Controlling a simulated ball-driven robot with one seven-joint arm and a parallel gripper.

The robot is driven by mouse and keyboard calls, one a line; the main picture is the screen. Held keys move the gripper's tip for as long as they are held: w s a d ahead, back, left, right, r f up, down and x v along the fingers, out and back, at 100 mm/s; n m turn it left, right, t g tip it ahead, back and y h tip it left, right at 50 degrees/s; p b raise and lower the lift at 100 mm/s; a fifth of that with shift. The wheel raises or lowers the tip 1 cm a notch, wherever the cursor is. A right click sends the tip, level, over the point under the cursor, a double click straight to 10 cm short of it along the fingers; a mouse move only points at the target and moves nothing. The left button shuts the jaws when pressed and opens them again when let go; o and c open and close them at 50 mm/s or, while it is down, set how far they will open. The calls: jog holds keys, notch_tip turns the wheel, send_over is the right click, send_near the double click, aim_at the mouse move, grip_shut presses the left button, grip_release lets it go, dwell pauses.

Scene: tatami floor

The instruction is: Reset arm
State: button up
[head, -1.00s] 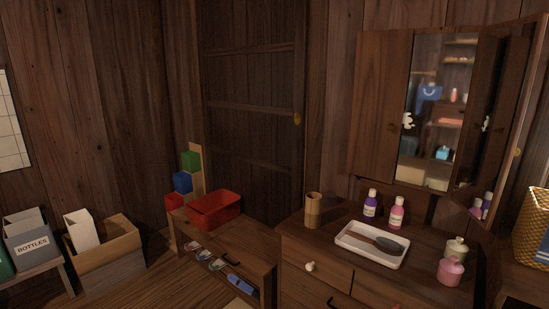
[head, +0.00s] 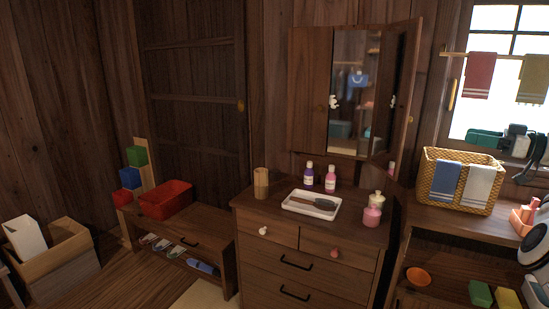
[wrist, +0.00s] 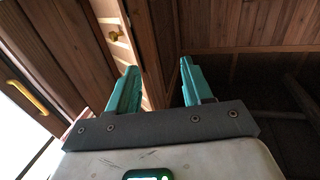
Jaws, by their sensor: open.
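My gripper (wrist: 158,85) shows in the wrist view with its two teal fingers apart and nothing between them. It points toward wooden walls and ceiling beams. No object touches the fingers.
A wooden dresser (head: 308,262) stands ahead, with a white tray (head: 296,207) and bottles on top under a mirror cabinet (head: 309,90). A low bench with a red bin (head: 165,199) is at left. A shelf with a wicker basket (head: 461,180) is at right.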

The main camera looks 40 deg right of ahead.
jog(key=w+a+f+m+g, duration=0.1)
jog(key=w+a+f, duration=0.3)
jog(key=f, duration=0.3)
jog(key=w+a+f+g+y, duration=0.1)
jog(key=w+a+f+g, duration=0.15)
jog(key=w+f, duration=0.35)
jog(key=w+a+f+m+g, duration=0.1)
jog(key=w+a+f, duration=0.25)
jog(key=f, duration=0.45)
jog(key=w+a+f+g+y, duration=0.1)
jog(key=w+a+f+g, duration=0.2)
jog(key=a+f, duration=0.75)
jog(key=w+a+f+g, duration=0.2)
jog(key=a+f+g, duration=0.1)
jog(key=a+f, duration=0.7)
jog(key=s+a+f+g+h, duration=0.15)
jog(key=s+a+f, duration=0.3)
jog(key=a, duration=0.65)
jog(key=s+a+f+g, duration=0.3)
jog(key=s+a+f, duration=0.15)
jog(key=a, duration=0.65)
jog(key=s+a+r+g+h, duration=0.2)
jog(key=s+a, duration=0.6)
jog(key=s, duration=0.5)
notch_tip(320, 180, up, 15)
jog(key=p, duration=1.4)
jog(key=shift+w+d+f+n, duration=0.15)
jog(key=shift+w+d+n, duration=0.05)
jog(key=shift+d+n, duration=0.1)
